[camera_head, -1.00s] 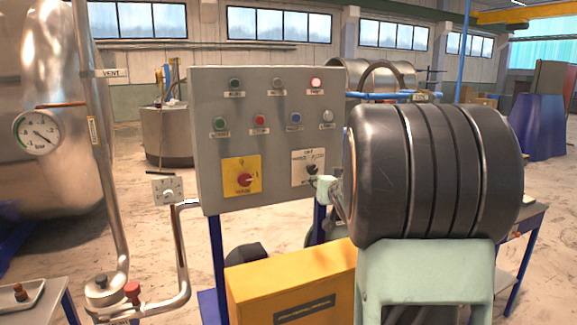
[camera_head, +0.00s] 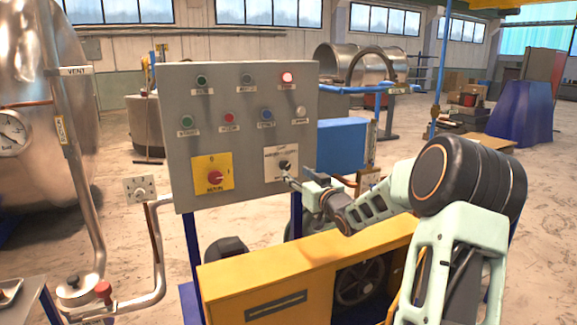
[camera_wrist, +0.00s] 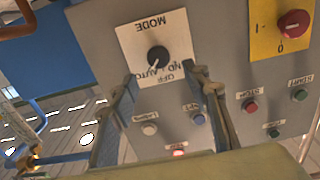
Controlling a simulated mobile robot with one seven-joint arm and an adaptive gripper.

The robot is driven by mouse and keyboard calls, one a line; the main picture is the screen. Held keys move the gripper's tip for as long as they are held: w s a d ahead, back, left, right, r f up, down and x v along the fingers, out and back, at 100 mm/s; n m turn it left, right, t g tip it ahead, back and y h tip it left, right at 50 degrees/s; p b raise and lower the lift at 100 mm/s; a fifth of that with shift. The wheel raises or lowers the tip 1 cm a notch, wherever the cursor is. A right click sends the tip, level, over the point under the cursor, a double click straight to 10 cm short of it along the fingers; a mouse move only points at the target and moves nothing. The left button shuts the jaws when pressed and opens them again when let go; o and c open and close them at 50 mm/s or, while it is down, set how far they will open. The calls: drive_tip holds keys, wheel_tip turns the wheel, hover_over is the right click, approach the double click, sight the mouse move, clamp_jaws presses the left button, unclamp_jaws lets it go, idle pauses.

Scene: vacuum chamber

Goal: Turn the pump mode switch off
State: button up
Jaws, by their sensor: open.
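The pump mode switch (camera_head: 284,165) is a black knob on a white plate at the lower right of the grey control panel. Which mark the knob points to is hard to tell. My gripper (camera_head: 291,181) reaches the panel from the right, close to the switch. In the wrist view my gripper (camera_wrist: 167,80) is open and empty, its fingers to either side of the knob's line. I cannot tell whether it touches the knob.
A red rotary switch on a yellow plate (camera_head: 213,177) sits left of the mode switch. Several buttons and lamps fill the panel (camera_head: 240,140) above. A yellow cabinet (camera_head: 250,292) stands below my arm.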

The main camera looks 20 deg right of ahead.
sight(286, 166)
drive_tip(key=w+p, duration=0.1)
drive_tip(key=w, duration=0.7)
drive_tip(key=shift+a+p, duration=0.1)
drive_tip(key=shift+p, duration=0.2)
drive_tip(key=shift+c, duration=0.2)
drive_tip(key=shift+f, duration=0.1)
drive_tip(key=c, duration=1.1)
